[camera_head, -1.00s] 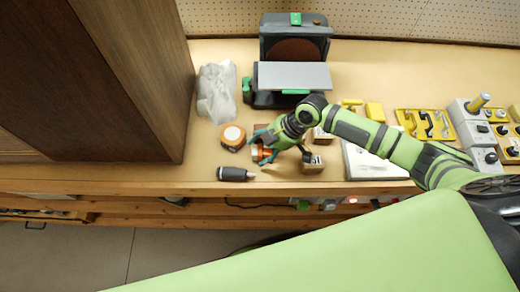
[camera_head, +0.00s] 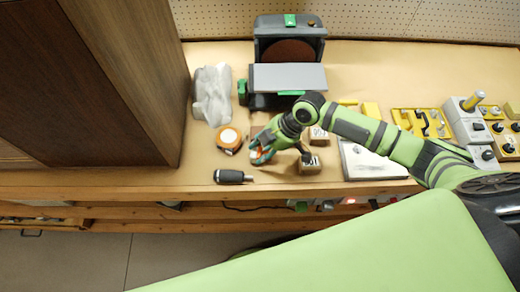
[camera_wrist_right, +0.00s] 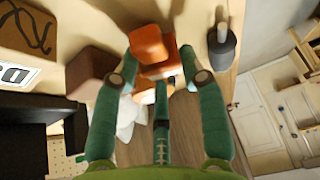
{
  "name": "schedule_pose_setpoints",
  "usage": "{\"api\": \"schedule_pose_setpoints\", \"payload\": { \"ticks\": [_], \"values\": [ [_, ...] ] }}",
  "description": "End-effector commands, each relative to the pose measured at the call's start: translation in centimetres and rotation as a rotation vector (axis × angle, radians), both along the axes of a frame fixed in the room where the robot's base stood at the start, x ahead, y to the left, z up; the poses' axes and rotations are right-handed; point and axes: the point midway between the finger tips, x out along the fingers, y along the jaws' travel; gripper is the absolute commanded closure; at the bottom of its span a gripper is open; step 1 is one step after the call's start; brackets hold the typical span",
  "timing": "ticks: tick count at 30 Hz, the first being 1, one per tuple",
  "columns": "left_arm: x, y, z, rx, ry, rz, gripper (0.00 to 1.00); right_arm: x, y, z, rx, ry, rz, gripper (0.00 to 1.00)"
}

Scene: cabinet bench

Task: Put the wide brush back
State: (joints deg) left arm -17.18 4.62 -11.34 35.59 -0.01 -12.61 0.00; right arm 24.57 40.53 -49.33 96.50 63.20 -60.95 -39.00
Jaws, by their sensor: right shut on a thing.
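My right gripper (camera_head: 262,152) is low over the bench near its front edge, between the round tape measure and the small wooden blocks. It is shut on an orange thing (camera_wrist_right: 152,45), which I take to be the wide brush. In the right wrist view the orange body sits between the green fingertips (camera_wrist_right: 158,78). In the head view the fingers hide most of it, so its full shape and bristles cannot be made out. My left gripper is not in view.
An orange-and-white tape measure (camera_head: 229,138) and a dark-handled tool (camera_head: 231,177) lie close by. Wooden blocks (camera_head: 309,164) stand right of the gripper. Behind are a grey bag (camera_head: 212,95) and a sander (camera_head: 288,77). A tall brown cabinet (camera_head: 125,75) bounds the left.

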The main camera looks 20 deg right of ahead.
Motion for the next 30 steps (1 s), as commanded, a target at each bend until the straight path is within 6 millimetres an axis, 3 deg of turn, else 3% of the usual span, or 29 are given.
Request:
{"api": "schedule_pose_setpoints", "payload": {
  "ticks": [3, 12, 18, 25, 30],
  "values": [
    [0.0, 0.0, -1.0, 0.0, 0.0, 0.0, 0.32, 0.4, 0.1, 2.5, 0.004, -0.015, 0.003, 0.99],
    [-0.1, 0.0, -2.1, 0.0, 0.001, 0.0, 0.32, -5.7, -2.7, 6.4, 0.001, -0.012, 0.002, 0.99],
    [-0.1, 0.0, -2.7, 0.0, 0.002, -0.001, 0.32, -8.8, -4.0, 8.5, 0.002, -0.011, 0.001, 0.99],
    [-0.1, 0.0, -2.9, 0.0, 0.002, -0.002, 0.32, -10.1, -4.6, 9.7, 0.006, -0.012, -0.001, 0.99],
    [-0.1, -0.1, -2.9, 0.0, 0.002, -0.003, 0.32, -9.8, -4.4, 10.4, 0.009, -0.016, -0.01, 0.99]
  ]
}}
